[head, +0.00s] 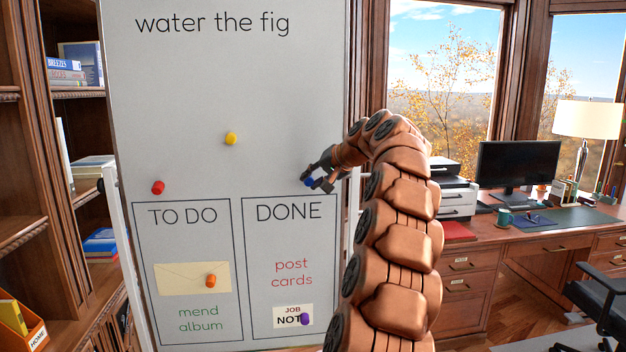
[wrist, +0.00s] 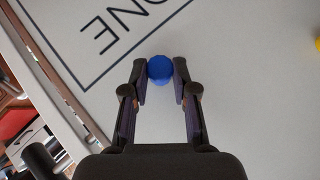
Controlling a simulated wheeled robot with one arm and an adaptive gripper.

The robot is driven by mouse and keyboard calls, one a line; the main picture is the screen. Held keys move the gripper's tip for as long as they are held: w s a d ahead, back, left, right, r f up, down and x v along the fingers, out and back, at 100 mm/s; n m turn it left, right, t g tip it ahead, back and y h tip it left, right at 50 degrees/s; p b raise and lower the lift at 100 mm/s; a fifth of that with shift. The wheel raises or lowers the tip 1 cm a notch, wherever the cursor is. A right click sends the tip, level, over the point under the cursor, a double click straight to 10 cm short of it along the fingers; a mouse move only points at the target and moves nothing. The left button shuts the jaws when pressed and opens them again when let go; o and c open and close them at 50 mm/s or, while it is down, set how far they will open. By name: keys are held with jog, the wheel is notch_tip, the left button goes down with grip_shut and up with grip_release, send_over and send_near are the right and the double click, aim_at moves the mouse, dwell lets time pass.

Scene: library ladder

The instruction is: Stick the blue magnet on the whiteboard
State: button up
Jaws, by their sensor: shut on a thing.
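The blue magnet (wrist: 160,69) is between the fingertips of my gripper (wrist: 160,82) in the wrist view. My gripper is shut on it. In the head view the blue magnet (head: 309,182) shows at the tip of my gripper (head: 318,178), in front of the whiteboard (head: 200,90), just above the DONE box's upper right. The board fills most of the wrist view behind the magnet (wrist: 230,110). I cannot tell whether the magnet touches the board.
A yellow magnet (head: 231,138) and a red magnet (head: 158,187) are on the board to the left. An orange magnet (head: 211,281) and a purple magnet (head: 306,319) hold papers lower down. A desk (head: 520,235) stands to the right. The board around my gripper is bare.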

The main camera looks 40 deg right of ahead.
jog(key=o, duration=1)
jog(key=v, duration=1.2)
